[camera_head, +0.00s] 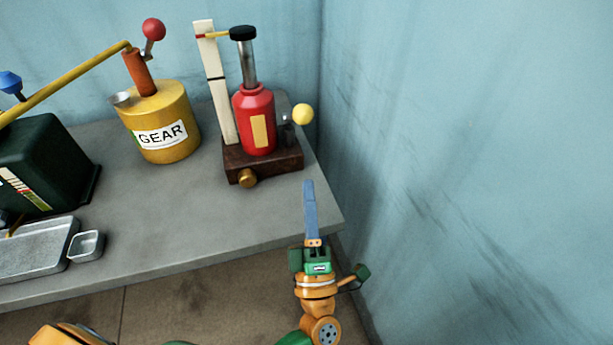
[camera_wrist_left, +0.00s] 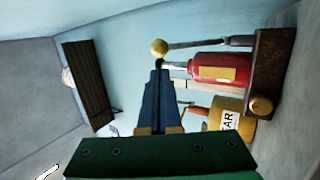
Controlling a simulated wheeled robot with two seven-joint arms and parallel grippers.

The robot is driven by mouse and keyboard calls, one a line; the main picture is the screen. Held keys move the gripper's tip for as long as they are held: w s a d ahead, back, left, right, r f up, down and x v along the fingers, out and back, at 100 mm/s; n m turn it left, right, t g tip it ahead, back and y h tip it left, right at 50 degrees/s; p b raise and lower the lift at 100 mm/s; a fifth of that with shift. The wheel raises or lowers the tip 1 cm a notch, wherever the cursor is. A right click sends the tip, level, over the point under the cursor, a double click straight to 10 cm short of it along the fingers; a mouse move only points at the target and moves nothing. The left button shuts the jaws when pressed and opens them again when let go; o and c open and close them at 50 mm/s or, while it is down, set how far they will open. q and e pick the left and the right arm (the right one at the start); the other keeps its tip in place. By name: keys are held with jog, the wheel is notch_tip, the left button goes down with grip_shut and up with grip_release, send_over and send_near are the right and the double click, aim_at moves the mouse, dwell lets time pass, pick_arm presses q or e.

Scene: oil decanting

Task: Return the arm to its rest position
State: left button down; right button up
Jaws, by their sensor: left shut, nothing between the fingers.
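My left gripper (camera_head: 308,185) points up in the head view, in front of the bench's right end and close to the right wall. Its blue fingers are together with nothing between them. In the left wrist view the shut fingers (camera_wrist_left: 160,75) point toward the red bottle jack. The red bottle (camera_head: 257,118) stands upright on a dark wooden base (camera_head: 265,165), up and left of the fingertips and apart from them. My right gripper is not in view.
The grey bench (camera_head: 195,215) holds a yellow GEAR can (camera_head: 160,110) with a red-knobbed lever, a dark green box (camera_head: 40,160), a metal tray (camera_head: 35,250) and a small dish (camera_head: 86,245). The blue wall (camera_head: 470,150) is close on the right. A dark brown panel (camera_wrist_left: 88,85) shows in the wrist view.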

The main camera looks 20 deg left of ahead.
pick_arm(q)
jog(key=d+f+m+g+h, duration=0.2)
jog(key=d+f+m+h, duration=0.4)
jog(key=f+m+h, duration=0.7)
jog(key=s+f+m+g, duration=0.3)
jog(key=f+g, duration=0.1)
jog(key=f, duration=0.5)
jog(key=s+f+m+g, duration=0.3)
jog(key=f, duration=0.6)
jog(key=s+a+f+m+g+y, duration=0.1)
jog(key=s+a+f+g, duration=0.5)
jog(key=s, duration=0.6)
jog(key=s+a+f+m+g+y, duration=0.2)
jog(key=s+a+f+m+g, duration=0.2)
jog(key=s+f, duration=0.7)
jog(key=s+a+g+p, duration=0.1)
jog(key=a+g, duration=0.1)
jog(key=a, duration=0.2)
jog(key=shift+s+a+y, duration=0.15)
jog(key=shift+a+y, duration=0.15)
jog(key=shift+a, duration=0.05)
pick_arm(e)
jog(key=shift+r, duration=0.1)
pick_arm(q)
jog(key=shift+d, duration=0.1)
